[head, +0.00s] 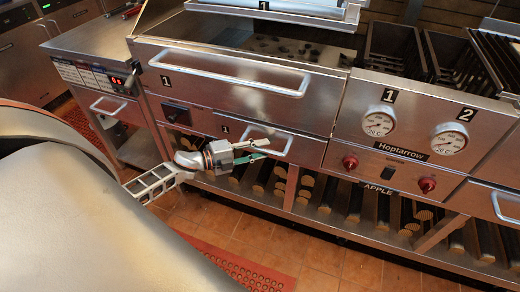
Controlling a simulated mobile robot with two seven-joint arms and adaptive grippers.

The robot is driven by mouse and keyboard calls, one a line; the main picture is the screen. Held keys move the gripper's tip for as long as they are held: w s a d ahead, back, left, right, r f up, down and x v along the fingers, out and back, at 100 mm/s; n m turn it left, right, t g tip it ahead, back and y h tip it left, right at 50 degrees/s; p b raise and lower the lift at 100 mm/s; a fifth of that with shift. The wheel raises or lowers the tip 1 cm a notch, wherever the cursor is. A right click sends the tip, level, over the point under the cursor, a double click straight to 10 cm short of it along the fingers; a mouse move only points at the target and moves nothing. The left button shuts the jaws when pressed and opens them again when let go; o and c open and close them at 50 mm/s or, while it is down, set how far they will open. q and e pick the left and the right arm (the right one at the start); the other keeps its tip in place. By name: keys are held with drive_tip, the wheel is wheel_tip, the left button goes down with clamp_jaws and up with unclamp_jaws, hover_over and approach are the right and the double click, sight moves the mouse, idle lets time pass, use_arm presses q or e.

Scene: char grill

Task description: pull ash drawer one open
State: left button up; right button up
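A narrow steel drawer front (307,151) with a small "1" label sits under the larger front panel of the grill and looks closed. I take it as ash drawer one. Its curved bar handle (285,141) is partly covered by my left gripper (267,149). The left gripper comes in from the left with its fingers spread, one above the other, pointing right at the handle. I cannot tell whether the fingers touch the handle or stand in front of it. My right gripper is not in view.
A larger panel with a long handle (230,79), also marked "1", is above. Two dials and red knobs (350,162) are to the right. A lower shelf holds several logs (325,192). Tiled floor (330,262) and a red mat (250,274) lie in front.

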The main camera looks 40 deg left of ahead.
use_arm(q)
clamp_jaws()
drive_tip(key=shift+s, duration=0.1)
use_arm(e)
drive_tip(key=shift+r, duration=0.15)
